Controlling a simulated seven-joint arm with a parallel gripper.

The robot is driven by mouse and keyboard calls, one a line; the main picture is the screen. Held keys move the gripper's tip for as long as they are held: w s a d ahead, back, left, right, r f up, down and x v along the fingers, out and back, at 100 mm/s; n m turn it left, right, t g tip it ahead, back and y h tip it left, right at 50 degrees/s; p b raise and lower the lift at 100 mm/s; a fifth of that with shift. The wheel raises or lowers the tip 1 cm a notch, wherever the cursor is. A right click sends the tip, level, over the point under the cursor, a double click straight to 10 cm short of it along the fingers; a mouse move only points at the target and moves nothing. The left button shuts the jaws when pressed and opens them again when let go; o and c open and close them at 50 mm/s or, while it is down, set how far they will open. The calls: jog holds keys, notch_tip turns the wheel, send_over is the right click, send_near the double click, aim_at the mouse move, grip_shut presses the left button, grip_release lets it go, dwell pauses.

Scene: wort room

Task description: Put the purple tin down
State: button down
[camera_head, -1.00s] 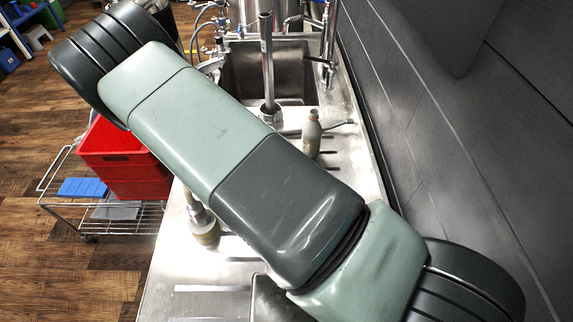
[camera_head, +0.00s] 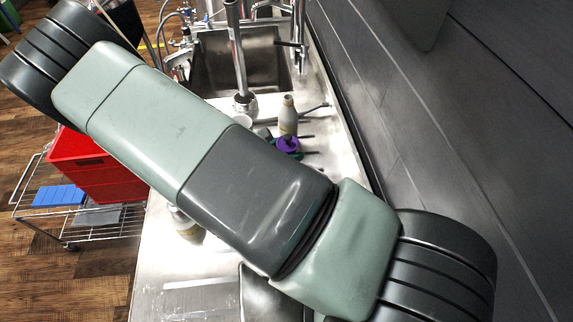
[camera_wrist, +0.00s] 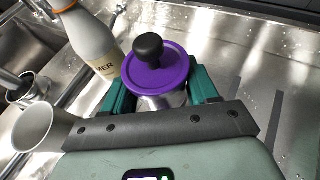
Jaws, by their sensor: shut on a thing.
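The purple tin (camera_wrist: 157,72) has a purple lid with a black knob and a metallic body. In the wrist view it sits upright between the two green fingers of my gripper (camera_wrist: 163,92), which is shut on it. In the head view the purple lid (camera_head: 287,143) shows just past my arm, near a bottle. My arm hides most of the gripper there. I cannot tell whether the tin's base touches the steel counter (camera_wrist: 265,60).
A bottle with a pale label (camera_wrist: 92,42) stands close left of the tin. A white cup (camera_wrist: 42,128) is at the lower left. The sink (camera_head: 240,62) lies beyond. Bare counter is to the right in the wrist view. Red crates (camera_head: 98,165) stand on a cart.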

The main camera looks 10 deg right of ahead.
jog(key=shift+f, duration=2.9)
jog(key=shift+f, duration=0.15)
jog(key=shift+c, duration=1.5)
grip_release()
